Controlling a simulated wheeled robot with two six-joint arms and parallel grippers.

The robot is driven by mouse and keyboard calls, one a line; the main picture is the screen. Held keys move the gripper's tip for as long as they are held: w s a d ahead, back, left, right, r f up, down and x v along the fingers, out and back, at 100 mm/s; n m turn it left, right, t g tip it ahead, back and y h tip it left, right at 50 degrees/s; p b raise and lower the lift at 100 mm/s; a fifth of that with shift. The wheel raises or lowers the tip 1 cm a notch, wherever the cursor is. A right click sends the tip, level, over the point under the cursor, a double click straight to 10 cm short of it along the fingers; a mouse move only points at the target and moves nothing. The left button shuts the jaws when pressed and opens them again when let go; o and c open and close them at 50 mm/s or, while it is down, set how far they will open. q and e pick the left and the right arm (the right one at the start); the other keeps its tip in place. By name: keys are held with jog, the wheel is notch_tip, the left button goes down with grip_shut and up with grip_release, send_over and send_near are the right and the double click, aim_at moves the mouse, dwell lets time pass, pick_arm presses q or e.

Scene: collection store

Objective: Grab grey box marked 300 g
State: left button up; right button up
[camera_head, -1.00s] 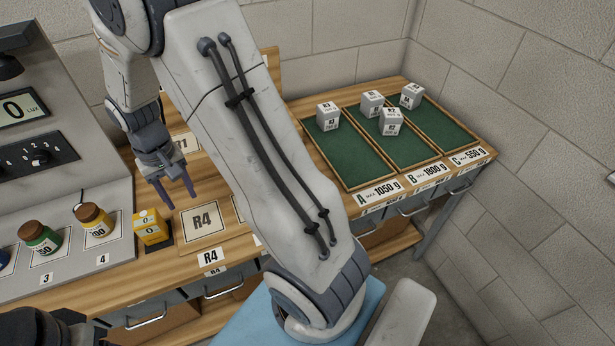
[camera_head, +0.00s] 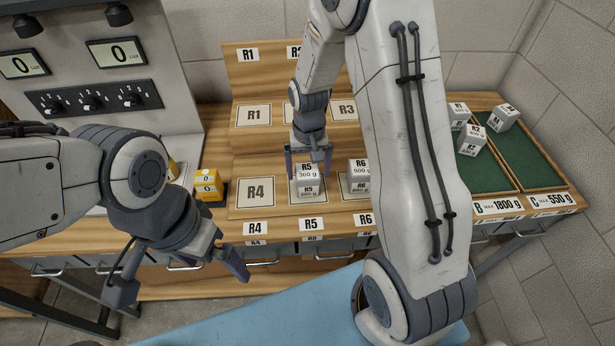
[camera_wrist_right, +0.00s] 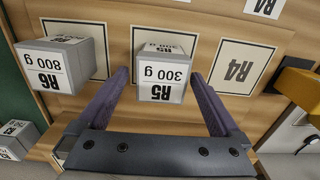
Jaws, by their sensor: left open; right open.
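The grey box marked R5 300 g (camera_head: 308,181) stands on the R5 place of the wooden rack. In the right wrist view the same box (camera_wrist_right: 163,78) sits between the two fingers, its label upside down. My right gripper (camera_head: 308,165) is open above and around the box; I cannot tell whether the fingers touch it. It also shows in the right wrist view (camera_wrist_right: 160,98), with a gap at each side of the box. My left gripper (camera_head: 190,285) is open and empty, low in front of the bench's drawers.
The box marked R6 800 g (camera_head: 358,178) stands close to the right. A yellow box (camera_head: 209,186) is left of the empty R4 place (camera_head: 256,191). Several grey boxes lie in the green trays (camera_head: 520,150). A panel with lux displays (camera_head: 120,52) is at left.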

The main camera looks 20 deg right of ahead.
aim_at(307, 170)
jog(key=f, duration=0.4)
jog(key=shift+w+a+f+p, duration=0.1)
jog(key=shift+w+p, duration=0.1)
jog(key=shift+p, duration=0.2)
jog(key=shift+c, duration=0.3)
jog(key=c, duration=1.5)
grip_shut()
